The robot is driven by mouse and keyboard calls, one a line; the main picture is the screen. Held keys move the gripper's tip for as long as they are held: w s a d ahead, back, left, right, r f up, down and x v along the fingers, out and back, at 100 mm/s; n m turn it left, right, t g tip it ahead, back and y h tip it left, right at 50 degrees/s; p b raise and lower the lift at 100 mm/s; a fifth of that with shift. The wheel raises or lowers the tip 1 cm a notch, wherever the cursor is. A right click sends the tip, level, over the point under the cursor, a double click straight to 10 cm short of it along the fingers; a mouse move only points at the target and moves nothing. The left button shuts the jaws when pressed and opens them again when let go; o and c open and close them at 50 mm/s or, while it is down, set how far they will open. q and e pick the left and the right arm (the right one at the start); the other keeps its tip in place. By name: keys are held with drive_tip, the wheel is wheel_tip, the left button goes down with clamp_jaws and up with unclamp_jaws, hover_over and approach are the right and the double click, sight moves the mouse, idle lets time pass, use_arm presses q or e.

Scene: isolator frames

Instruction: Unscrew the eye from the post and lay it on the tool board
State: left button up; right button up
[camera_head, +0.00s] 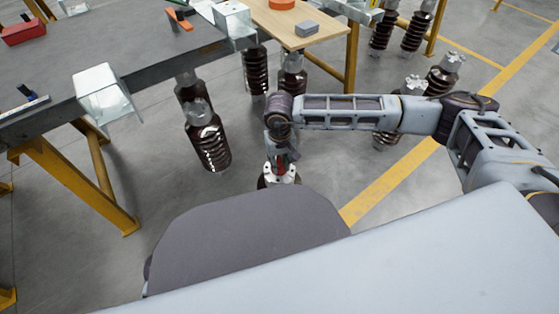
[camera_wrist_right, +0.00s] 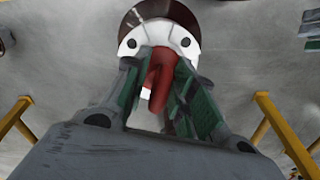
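The post is a brown ribbed insulator with a white flange (camera_head: 279,172) on the floor, just beyond my own body in the head view. Its flange (camera_wrist_right: 184,40) also shows in the right wrist view, with dark bolt holes. The red eye (camera_wrist_right: 160,72) stands at the flange's middle. My right gripper (camera_head: 281,153) points down over the post. In the wrist view its green-padded fingers (camera_wrist_right: 166,62) close in on both sides of the eye and appear to touch it. The eye's foot is partly hidden by the fingers. My left gripper is out of view.
A dark grey bench (camera_head: 130,50) with tools stands at the left. A wooden-topped table (camera_head: 275,22) holds an orange ring and a grey block; I cannot tell which surface is the tool board. Several brown insulators (camera_head: 207,140) stand around. Yellow trestle legs (camera_head: 75,190) flank the floor.

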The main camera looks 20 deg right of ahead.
drive_tip(key=shift+o, duration=1.1)
drive_tip(key=shift+w, duration=0.1)
drive_tip(key=shift+r, duration=0.1)
drive_tip(key=shift+r, duration=6)
